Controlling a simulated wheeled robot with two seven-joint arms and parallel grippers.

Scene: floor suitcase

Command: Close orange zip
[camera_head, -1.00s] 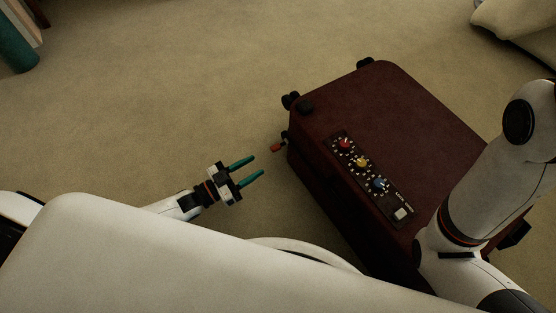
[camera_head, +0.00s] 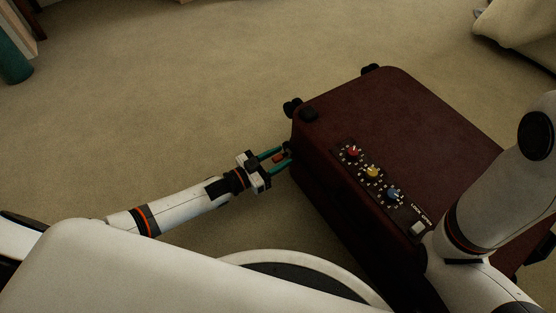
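A dark red suitcase (camera_head: 400,120) lies on the carpet at the right, with a panel of red, yellow and blue knobs on top. The small orange-red zip pull (camera_head: 279,158) sticks out from its left side near the far left corner. My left gripper (camera_head: 278,156) is open, its two green fingers on either side of the zip pull, tips close to the suitcase side. I cannot tell whether the fingers touch the pull. My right arm (camera_head: 480,215) reaches over the suitcase's near right part; its gripper is not clearly visible.
The suitcase's black wheels (camera_head: 293,107) stick out at its far left corner. A pale cushioned piece of furniture (camera_head: 520,30) stands at the top right. A teal cylinder (camera_head: 14,62) stands at the top left. The carpet left of the suitcase is clear.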

